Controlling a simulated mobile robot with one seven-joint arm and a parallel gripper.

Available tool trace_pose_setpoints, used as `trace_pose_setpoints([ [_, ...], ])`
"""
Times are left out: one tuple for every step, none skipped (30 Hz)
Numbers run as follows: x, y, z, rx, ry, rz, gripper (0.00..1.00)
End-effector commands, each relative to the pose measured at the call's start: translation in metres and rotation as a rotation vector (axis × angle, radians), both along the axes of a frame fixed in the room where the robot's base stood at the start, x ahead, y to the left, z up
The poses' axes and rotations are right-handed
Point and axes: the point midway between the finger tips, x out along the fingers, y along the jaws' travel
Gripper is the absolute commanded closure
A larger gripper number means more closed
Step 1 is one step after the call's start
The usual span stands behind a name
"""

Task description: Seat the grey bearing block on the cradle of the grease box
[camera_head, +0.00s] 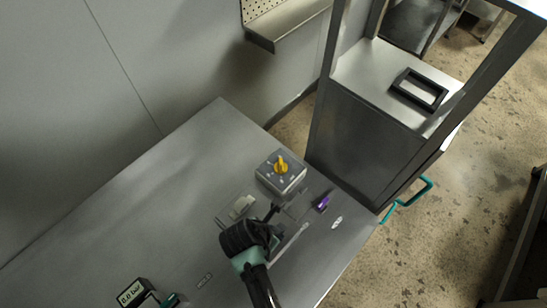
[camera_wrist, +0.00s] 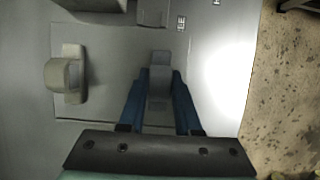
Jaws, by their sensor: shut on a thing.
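My gripper (camera_wrist: 160,92) has its two blue fingers closed on a small grey block (camera_wrist: 160,78), which I take for the bearing block. A flat plate lies under it; whether the block touches the plate I cannot tell. A beige-grey raised piece with a rounded hump (camera_wrist: 72,74) stands on the plate to the left of my fingers, apart from them; it also shows in the head view (camera_head: 241,206). I cannot tell for sure which piece is the grease box's cradle. In the head view my gripper (camera_head: 276,212) is over the bench, and my dark wrist hides much of the plate.
A grey box with a yellow knob (camera_head: 281,170) stands just beyond my gripper. A purple item (camera_head: 322,204) and a white oval tag (camera_head: 337,222) lie to the right, near the bench edge. A pressure display (camera_head: 131,292) is at lower left. The bench's left part is clear.

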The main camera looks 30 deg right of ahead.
Motion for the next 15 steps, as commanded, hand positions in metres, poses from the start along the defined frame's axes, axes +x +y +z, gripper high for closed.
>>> trace_pose_setpoints([
  [0.0, 0.0, 0.004, 0.0, -0.002, 0.001, 1.0],
  [0.001, 0.0, 0.006, 0.0, -0.003, 0.001, 1.0],
  [0.001, 0.0, 0.011, 0.0, -0.002, 0.0, 1.0],
  [0.001, 0.0, 0.014, -0.001, -0.004, 0.0, 1.0],
  [0.001, 0.0, 0.019, 0.0, -0.005, 0.0, 1.0],
  [0.001, 0.0, 0.025, 0.0, -0.005, 0.0, 1.0],
  [0.001, 0.0, 0.03, 0.0, -0.005, -0.001, 1.0],
  [0.001, -0.001, 0.036, -0.001, -0.006, -0.001, 1.0],
  [0.001, -0.001, 0.044, -0.001, -0.006, -0.001, 1.0],
  [0.001, -0.001, 0.05, -0.001, -0.007, -0.002, 1.0],
  [0.001, -0.001, 0.055, -0.001, -0.007, -0.002, 1.0],
  [0.001, 0.0, 0.063, 0.0, -0.005, -0.001, 1.0],
  [0.001, 0.0, 0.068, -0.001, -0.006, -0.001, 1.0],
  [0.001, 0.0, 0.072, 0.0, -0.005, -0.001, 1.0],
  [0.001, 0.0, 0.079, 0.0, -0.005, -0.001, 1.0],
])
